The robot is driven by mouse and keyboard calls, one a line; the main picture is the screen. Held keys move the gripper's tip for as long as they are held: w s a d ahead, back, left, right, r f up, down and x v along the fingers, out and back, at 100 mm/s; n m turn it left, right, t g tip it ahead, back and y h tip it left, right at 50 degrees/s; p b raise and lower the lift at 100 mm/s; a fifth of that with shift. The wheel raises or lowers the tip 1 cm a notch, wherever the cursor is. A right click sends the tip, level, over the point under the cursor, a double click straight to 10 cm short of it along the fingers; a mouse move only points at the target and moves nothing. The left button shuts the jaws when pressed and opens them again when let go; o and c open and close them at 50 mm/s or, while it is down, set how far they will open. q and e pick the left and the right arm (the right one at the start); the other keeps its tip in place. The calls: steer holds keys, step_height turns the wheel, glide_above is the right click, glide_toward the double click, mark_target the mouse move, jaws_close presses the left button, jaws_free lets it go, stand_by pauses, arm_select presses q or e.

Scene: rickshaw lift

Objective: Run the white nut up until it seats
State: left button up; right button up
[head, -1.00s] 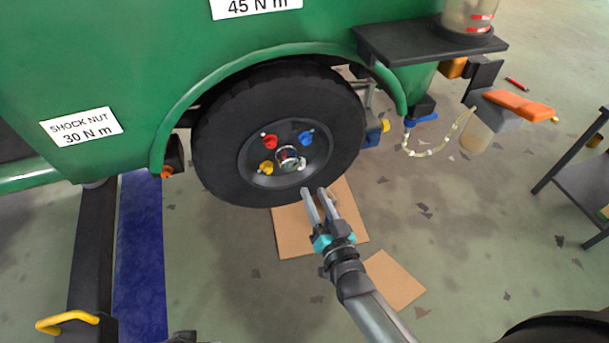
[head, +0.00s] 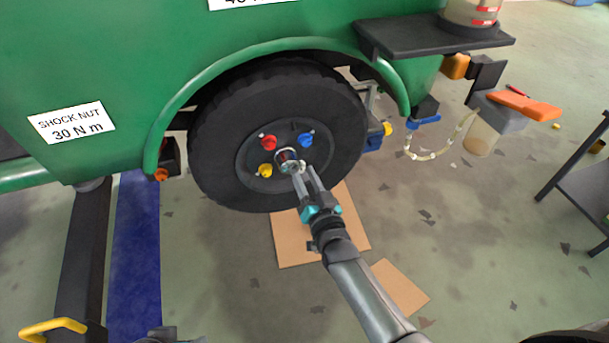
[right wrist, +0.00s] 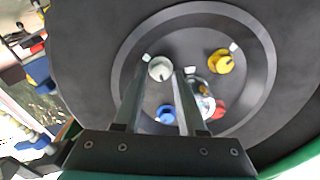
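The white nut (right wrist: 160,68) is on the wheel hub (right wrist: 245,95), at the lower right of the nut ring in the head view, where my fingers largely cover it. My right gripper (head: 303,172) reaches up to it from below. In the right wrist view, the fingers (right wrist: 163,84) are apart, with the white nut showing between their tips. I cannot tell whether they touch it. A red nut (head: 268,142), a blue nut (head: 305,139) and a yellow nut (head: 265,171) sit around the metal hub centre (head: 287,155).
The black tyre (head: 222,130) sits under the green fender (head: 180,95). A black shelf (head: 430,42) juts out at upper right. A hose (head: 435,155) hangs at right. Cardboard (head: 350,215) lies on the floor below the wheel. A dark table (head: 585,175) stands at far right.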

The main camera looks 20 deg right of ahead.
jaws_close()
stand_by(0.5)
